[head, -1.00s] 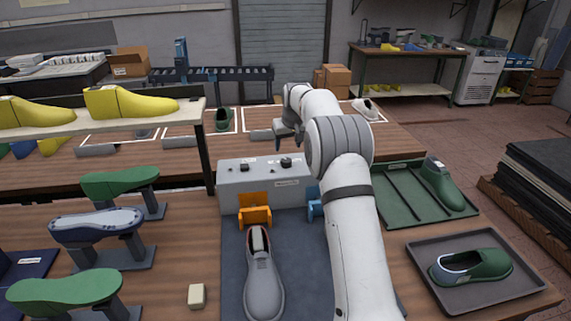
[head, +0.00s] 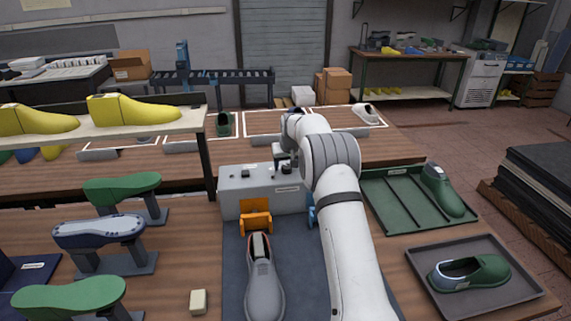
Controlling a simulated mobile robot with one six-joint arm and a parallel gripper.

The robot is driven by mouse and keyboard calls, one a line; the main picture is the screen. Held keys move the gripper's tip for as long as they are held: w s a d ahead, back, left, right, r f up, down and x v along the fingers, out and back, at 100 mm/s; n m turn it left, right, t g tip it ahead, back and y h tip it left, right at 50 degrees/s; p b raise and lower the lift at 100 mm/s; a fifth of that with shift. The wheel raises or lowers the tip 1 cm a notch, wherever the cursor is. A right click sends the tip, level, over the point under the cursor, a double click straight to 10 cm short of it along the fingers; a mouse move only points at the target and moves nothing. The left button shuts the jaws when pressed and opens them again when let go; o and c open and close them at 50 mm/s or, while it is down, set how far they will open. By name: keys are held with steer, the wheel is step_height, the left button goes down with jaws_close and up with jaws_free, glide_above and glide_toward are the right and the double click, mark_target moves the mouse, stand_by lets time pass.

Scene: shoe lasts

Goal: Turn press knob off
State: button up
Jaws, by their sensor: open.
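The press is a grey box (head: 235,198) with small dark knobs on its top, behind a dark blue mat. One dark knob (head: 245,173) sits at the left of the top. Another dark knob (head: 286,170) sits at the right, just below my gripper. My gripper (head: 284,160) is at the end of the white arm, over the right part of the box. It is small and partly hidden by the arm; its jaws are open. I cannot tell whether it touches the right knob.
An orange clamp (head: 255,218) and a partly hidden blue clamp (head: 312,217) stand at the box's front.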

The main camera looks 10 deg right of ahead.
steer(key=shift+c, duration=0.2)
steer(key=c, duration=0.9)
steer(key=shift+d+f+n+b, duration=0.1)
steer(key=shift+n+b, duration=0.5)
steer(key=shift+n, duration=0.1)
steer(key=shift+c, duration=0.2)
steer(key=shift+n+y+b, duration=0.3)
steer(key=shift+n+y, duration=0.2)
steer(key=shift+n, duration=0.3)
steer(key=o, duration=1)
steer(key=shift+b+v, duration=1)
steer(key=shift+v, duration=3)
steer(key=shift+w, duration=0.15)
